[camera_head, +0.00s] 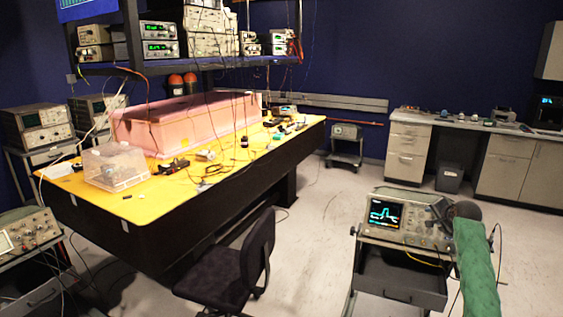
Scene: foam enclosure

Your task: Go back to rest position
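A pink foam enclosure (185,120) stands on the yellow top of a large black-sided table (120,205), left of centre. A green, rough-surfaced arm-like form (477,265) rises from the lower right edge; it appears to be my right arm. A dark rounded end (467,210) at its top appears to be my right gripper. It is beside the right end of an oscilloscope, and I cannot tell whether they touch. Its fingers cannot be made out. My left gripper is not in view.
The oscilloscope (385,215) sits on a cart (400,278) at the lower right. A black chair (235,265) stands by the table's front. A clear plastic box (115,165) is on the table. Pale floor (310,225) is open between table and cart.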

